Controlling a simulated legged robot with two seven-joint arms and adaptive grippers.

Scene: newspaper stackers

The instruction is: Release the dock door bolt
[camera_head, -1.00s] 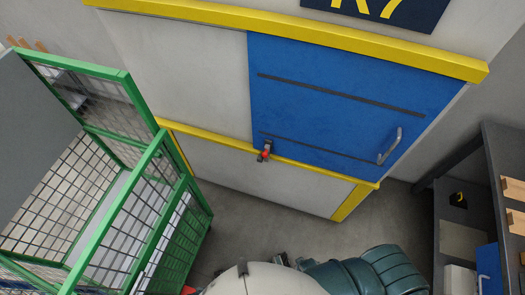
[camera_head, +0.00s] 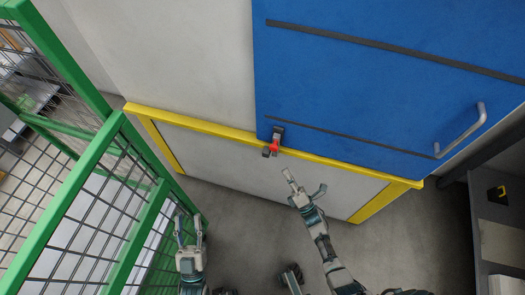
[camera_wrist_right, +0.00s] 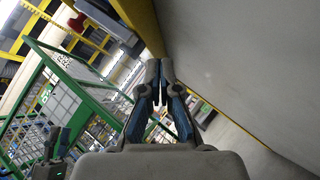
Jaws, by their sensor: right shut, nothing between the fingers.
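The dock door (camera_head: 370,90) is a blue panel over a yellow sill. The bolt (camera_head: 274,147), with a red part and dark brackets, sits at the door's lower left edge, across the sill. My right gripper (camera_head: 291,177) is just below and right of the bolt, apart from it in the head view. In the right wrist view its fingers (camera_wrist_right: 160,68) meet at the tips with nothing between them. My left gripper (camera_head: 189,222) is lower left, fingers apart and empty, near the green cage.
The green mesh cage (camera_head: 105,160) stands close on the left. A grey door handle (camera_head: 462,130) is on the door's right side. A dark shelf unit (camera_head: 495,220) is at the right. Grey floor (camera_head: 235,215) is open between the cage and the wall.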

